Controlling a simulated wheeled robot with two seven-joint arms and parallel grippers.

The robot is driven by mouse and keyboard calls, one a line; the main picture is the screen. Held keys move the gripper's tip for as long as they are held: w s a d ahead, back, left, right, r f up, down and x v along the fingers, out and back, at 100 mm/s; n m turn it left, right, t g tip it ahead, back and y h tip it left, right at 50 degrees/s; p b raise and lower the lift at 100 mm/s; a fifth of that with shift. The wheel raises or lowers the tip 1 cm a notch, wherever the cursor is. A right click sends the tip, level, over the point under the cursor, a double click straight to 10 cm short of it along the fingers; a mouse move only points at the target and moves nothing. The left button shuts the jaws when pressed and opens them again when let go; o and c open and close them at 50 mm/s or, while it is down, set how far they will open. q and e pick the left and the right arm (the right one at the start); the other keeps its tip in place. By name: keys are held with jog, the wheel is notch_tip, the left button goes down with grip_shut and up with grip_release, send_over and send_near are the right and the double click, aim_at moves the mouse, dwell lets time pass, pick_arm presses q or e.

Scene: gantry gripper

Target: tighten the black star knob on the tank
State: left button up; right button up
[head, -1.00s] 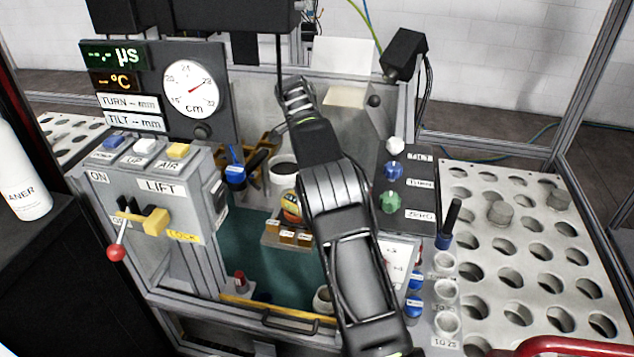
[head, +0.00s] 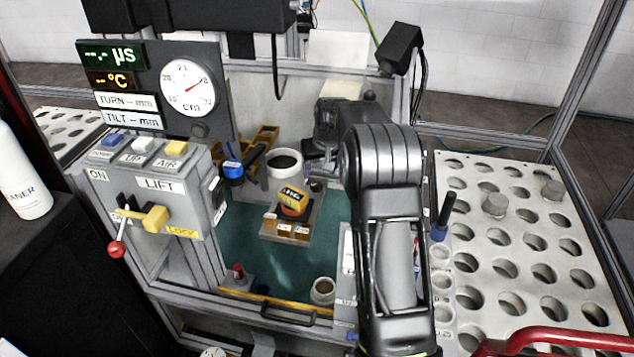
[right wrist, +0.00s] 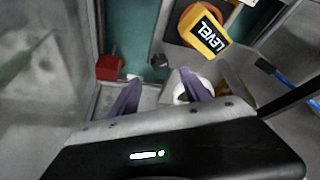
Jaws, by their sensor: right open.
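A small dark knob-like thing (head: 316,186), seemingly the black star knob, stands inside the tank (head: 335,215) near its back right. It also shows in the right wrist view (right wrist: 158,61), but its star shape is too small to make out. My right gripper (head: 318,160) is over the back of the tank, close to the knob and partly hidden by its own wrist. In the right wrist view its two purple fingers (right wrist: 160,97) are apart with nothing between them. The knob appears just ahead of the gap, apart from the fingers. My left gripper is not in view.
A white jar (head: 285,163) stands left of the gripper, close to one finger in the wrist view. The level block (head: 292,202) is nearer me. The tank walls surround the work area; a holed rack (head: 520,235) is right.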

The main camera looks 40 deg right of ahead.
aim_at(316, 184)
jog(key=p+x, duration=0.1)
jog(key=x, duration=0.6)
jog(key=shift+w+f+p, duration=0.15)
jog(key=shift+f+p, duration=0.2)
jog(key=shift+p, duration=0.05)
grip_shut()
dwell(0.4)
